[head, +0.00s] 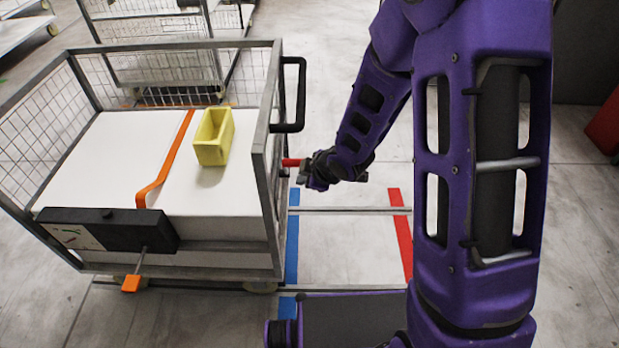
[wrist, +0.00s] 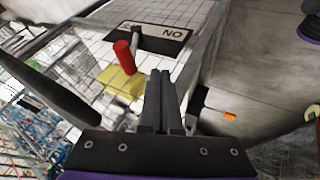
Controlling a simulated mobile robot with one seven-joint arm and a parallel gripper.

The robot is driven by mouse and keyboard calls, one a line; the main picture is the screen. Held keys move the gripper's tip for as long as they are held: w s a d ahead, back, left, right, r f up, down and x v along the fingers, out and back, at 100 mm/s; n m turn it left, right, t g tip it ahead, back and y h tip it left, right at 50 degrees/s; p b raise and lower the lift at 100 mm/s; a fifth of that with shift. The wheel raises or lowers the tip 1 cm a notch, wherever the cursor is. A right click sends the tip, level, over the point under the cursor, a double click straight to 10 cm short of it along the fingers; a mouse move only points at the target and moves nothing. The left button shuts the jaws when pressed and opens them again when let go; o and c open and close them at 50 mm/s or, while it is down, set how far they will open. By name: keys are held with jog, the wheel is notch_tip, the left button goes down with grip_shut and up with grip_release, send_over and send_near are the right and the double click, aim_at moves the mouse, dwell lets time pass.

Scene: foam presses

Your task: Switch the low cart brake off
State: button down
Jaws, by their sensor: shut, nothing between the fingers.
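The wire-sided cart (head: 262,200) stands at left in the head view. A red-handled lever (head: 291,162) sticks out from its right side. In the wrist view the red handle (wrist: 125,57) hangs on a metal stem from a dark plate (wrist: 152,38). My gripper (head: 305,180) is beside the cart's right side, just below and right of the red handle. In the wrist view its fingers (wrist: 161,75) are shut and empty, apart from the handle.
A black loop handle (head: 298,95) juts from the cart above my gripper. A yellow bin (head: 213,137) and an orange strap (head: 172,160) lie on the white load. A black box (head: 108,229) with an orange-tipped lever (head: 131,283) is on the front.

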jog(key=w+a+f, duration=0.1)
jog(key=w+f, duration=0.1)
jog(key=w, duration=0.3)
jog(key=shift+w+f+p, duration=0.15)
jog(key=shift+w+p, duration=0.2)
jog(key=shift+p, duration=0.05)
